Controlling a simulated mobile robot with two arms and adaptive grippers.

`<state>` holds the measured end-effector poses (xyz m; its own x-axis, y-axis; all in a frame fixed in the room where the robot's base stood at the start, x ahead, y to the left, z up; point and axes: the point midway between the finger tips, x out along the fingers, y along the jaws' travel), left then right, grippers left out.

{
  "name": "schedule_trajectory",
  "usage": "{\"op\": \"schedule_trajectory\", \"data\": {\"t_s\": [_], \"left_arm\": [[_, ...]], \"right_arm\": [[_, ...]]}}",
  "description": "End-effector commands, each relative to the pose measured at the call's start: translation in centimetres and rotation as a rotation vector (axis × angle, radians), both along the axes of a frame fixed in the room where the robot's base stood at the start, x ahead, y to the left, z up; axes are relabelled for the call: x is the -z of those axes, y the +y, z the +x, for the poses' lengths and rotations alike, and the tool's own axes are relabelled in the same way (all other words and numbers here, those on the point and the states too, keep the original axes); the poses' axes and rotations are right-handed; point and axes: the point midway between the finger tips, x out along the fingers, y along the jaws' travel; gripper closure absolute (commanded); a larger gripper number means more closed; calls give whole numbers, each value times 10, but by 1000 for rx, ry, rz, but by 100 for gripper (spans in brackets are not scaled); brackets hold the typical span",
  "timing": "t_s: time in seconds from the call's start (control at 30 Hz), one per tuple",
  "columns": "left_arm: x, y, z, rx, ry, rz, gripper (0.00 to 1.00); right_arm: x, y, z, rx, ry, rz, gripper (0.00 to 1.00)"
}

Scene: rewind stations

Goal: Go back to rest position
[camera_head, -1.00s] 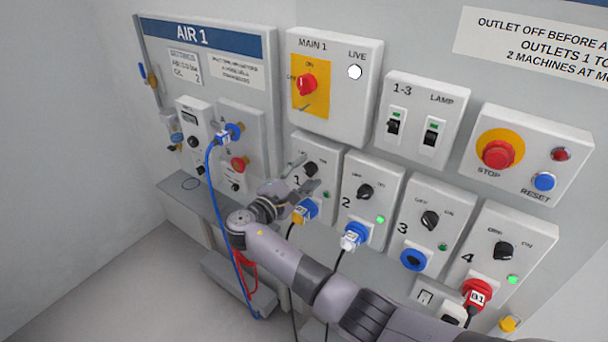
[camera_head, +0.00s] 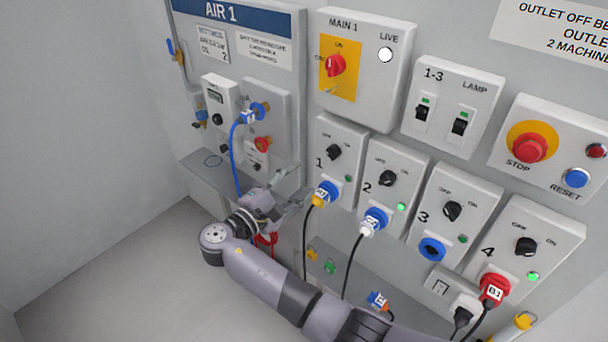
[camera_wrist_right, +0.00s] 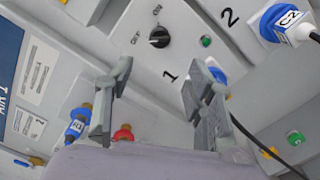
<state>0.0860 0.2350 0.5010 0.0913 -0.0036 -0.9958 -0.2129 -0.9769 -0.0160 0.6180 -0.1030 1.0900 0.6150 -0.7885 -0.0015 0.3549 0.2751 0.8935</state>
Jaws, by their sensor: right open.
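My right gripper (camera_head: 288,194) is open and empty in the head view, in front of the panel, left of and below the outlet 1 box (camera_head: 338,150). In the right wrist view its two fingers (camera_wrist_right: 155,105) stand apart, with the outlet 1 knob (camera_wrist_right: 159,37) beyond them. A blue plug with a yellow part (camera_head: 324,194) sits in outlet 1; in the wrist view it is mostly hidden behind a finger. My left gripper is not in view.
A blue hose (camera_head: 235,150) hangs from the AIR 1 panel close to my arm. Plugs sit in outlet 2 (camera_head: 373,220) and outlet 4 (camera_head: 494,289), with hanging cables. A grey ledge (camera_head: 203,170) runs below the panel. The floor at left (camera_head: 110,265) is clear.

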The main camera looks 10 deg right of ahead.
Motion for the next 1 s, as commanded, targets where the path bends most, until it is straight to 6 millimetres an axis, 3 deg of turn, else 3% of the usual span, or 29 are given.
{"op": "schedule_trajectory", "data": {"t_s": [0.47,0.57,0.67,0.77,0.87,1.0], "left_arm": [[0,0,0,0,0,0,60],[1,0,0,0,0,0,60],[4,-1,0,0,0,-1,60],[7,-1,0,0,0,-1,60],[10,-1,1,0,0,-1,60],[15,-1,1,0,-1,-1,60]], "right_arm": [[1,0,0,-1,3,0,51],[19,-3,0,-13,32,13,51],[65,-10,0,-42,109,58,51],[134,-21,-6,-81,216,140,51],[209,-30,-24,-114,325,252,51],[309,-42,-65,-127,452,432,51]]}}
